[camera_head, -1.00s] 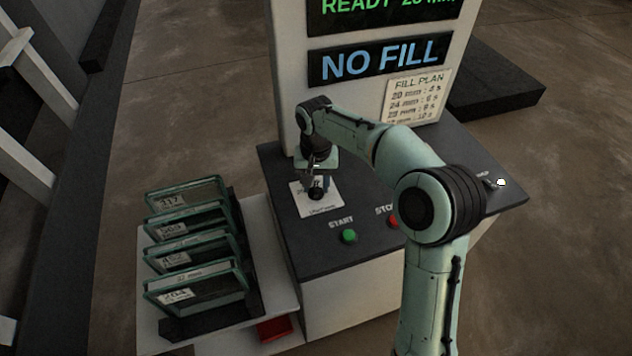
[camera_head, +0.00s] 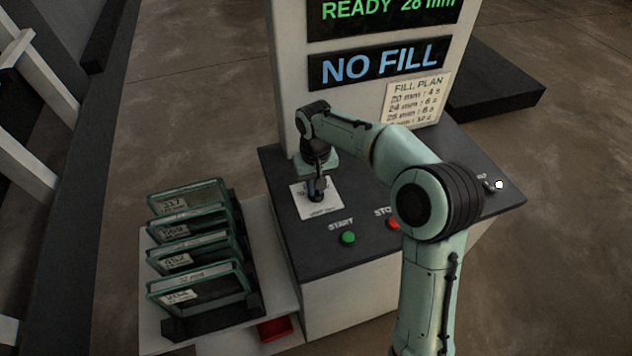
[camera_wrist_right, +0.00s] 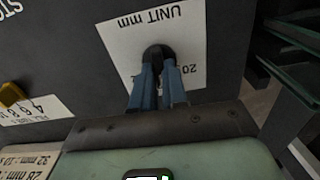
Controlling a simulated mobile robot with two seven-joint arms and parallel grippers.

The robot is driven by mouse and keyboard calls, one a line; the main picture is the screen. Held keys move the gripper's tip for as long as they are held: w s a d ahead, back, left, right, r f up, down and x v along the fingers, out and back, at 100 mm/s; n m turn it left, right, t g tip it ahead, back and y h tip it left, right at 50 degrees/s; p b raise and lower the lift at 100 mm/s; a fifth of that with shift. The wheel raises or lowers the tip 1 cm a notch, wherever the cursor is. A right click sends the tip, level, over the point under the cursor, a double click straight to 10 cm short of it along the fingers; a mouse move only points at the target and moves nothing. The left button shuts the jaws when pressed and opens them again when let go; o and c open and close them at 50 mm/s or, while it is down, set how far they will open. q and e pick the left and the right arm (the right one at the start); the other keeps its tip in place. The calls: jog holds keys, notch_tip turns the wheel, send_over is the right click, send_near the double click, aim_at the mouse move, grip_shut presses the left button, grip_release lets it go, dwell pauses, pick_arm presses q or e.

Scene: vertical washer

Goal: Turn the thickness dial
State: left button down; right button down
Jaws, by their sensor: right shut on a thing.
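The thickness dial (camera_wrist_right: 158,52) is a small dark round knob on a white label plate marked "UNIT mm" (camera_wrist_right: 125,40). In the head view this plate (camera_head: 330,204) lies on the dark console top, and the knob is mostly hidden under my right gripper (camera_head: 317,194). The gripper points down, and its blue fingers (camera_wrist_right: 160,75) are closed around the knob in the right wrist view. The upper display (camera_head: 385,12) reads "READY 28 mm" in green, cut by the frame's top edge. My left gripper is in neither view.
On the console (camera_head: 300,262) are a green START button (camera_head: 348,238), a red STOP button (camera_head: 393,225) and a white-tipped switch (camera_head: 498,185) at right. A "NO FILL" display (camera_head: 380,66) stands behind. A rack of several glass panes (camera_head: 205,285) stands at left.

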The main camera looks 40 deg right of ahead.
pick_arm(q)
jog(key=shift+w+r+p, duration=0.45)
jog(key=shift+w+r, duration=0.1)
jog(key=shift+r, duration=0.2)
pick_arm(e)
jog(key=shift+a+n, duration=0.1)
jog(key=shift+n, duration=2)
jog(key=c, duration=1.2)
grip_release()
jog(key=shift+o, duration=0.2)
jog(key=shift+r, duration=0.1)
